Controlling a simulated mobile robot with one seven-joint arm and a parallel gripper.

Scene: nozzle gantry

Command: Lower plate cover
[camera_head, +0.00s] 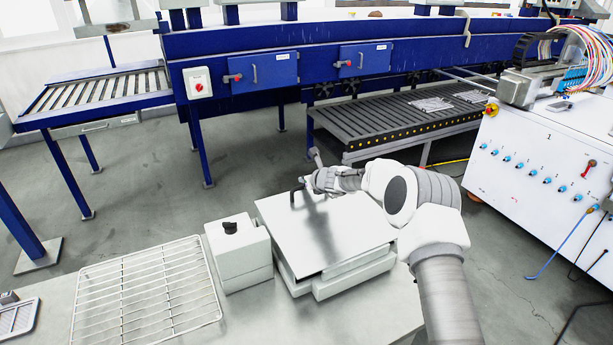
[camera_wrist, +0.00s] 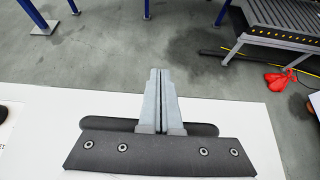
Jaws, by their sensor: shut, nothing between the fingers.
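The plate cover (camera_head: 325,238) is a flat, light grey metal panel on a low white base (camera_head: 345,284) on the bench. It looks flat or nearly flat; I cannot tell whether it touches the base all round. A small dark upright handle (camera_head: 296,192) shows at its far edge. My gripper (camera_head: 314,184) is at that far edge, close beside the handle; contact cannot be made out. In the wrist view my gripper (camera_wrist: 160,72) has its fingers together with nothing between them, above a pale surface, likely the cover (camera_wrist: 40,108).
A white box with a black knob (camera_head: 231,229) stands left of the cover. A wire rack (camera_head: 145,290) lies farther left on the bench. Beyond the bench are open floor, a blue conveyor frame (camera_head: 310,50) and a white cabinet (camera_head: 540,150) at the right.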

